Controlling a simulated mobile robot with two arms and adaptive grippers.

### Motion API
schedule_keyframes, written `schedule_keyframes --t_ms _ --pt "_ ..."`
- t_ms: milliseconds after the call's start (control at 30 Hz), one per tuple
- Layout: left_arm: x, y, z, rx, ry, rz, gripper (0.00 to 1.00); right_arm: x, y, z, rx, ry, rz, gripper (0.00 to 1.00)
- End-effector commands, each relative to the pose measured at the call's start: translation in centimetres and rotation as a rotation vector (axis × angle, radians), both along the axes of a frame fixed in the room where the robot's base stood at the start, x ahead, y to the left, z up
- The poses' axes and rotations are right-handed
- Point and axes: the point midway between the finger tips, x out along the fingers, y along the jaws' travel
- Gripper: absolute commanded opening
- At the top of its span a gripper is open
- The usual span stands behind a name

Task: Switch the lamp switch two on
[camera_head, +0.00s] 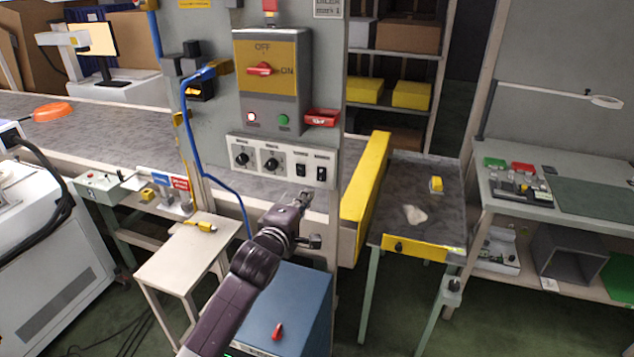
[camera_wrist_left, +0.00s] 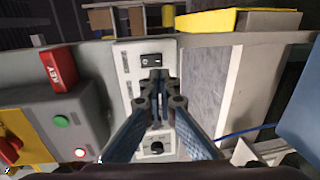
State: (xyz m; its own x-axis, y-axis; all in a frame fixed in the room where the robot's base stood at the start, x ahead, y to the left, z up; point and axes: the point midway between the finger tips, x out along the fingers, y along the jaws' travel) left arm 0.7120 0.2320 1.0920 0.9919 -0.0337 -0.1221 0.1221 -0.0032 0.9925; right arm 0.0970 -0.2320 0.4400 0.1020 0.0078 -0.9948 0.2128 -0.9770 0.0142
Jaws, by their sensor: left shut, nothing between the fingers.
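The white control panel (camera_head: 281,160) on the grey post carries two round black knobs and two black rocker switches. The left rocker switch (camera_head: 300,171) and the right rocker switch (camera_head: 320,167) sit side by side at its right end. Their labels are too small to read. My left gripper (camera_head: 305,196) is shut and empty, just below the rockers. In the left wrist view, my left gripper's fingertips (camera_wrist_left: 160,84) are together in front of the panel, below the end rocker (camera_wrist_left: 151,60). They hide the panel between that rocker and a knob (camera_wrist_left: 157,147). Contact cannot be told. My right gripper is not in view.
Above the panel is a grey and yellow switch box (camera_head: 287,60) with a red handle, lamps and a red key box (camera_head: 322,117). A yellow guard (camera_head: 364,195) stands right of the post. A blue cabinet (camera_head: 300,310) stands below, and a small table (camera_head: 183,255) lies left.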

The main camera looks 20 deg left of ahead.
Motion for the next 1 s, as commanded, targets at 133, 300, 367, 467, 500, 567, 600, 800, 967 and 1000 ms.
schedule_keyframes --t_ms 133,300,367,467,500,567,600,800,967,1000 --pt "2.4 0.0 0.0 0.002 0.0 0.0 0.0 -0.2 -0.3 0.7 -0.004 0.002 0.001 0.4" --pt "4.7 -0.1 -0.3 0.002 0.001 0.0 0.0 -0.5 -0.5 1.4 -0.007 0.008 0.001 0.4" --pt "5.4 -0.2 -0.5 0.004 0.002 0.0 0.0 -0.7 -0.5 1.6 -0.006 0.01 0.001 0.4" --pt "6.3 -0.2 -0.7 0.002 0.002 0.0 0.0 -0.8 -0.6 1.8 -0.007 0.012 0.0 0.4" --pt "6.6 -0.2 -0.7 0.002 0.001 0.0 0.0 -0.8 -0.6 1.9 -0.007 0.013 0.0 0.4" --pt "6.9 -0.3 -0.7 0.002 0.0 -0.001 0.0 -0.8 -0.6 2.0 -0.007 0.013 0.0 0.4" --pt "7.1 -0.3 -0.8 0.002 0.0 -0.001 0.0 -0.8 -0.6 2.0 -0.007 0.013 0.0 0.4" --pt "7.5 -0.3 -0.9 0.001 0.0 -0.001 0.0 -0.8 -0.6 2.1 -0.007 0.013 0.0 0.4" --pt "7.5 -0.3 -0.9 0.001 0.0 -0.001 0.0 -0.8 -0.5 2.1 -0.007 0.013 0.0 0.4" --pt "7.5 -0.3 -0.9 0.001 0.0 -0.001 0.0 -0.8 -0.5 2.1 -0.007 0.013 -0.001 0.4"
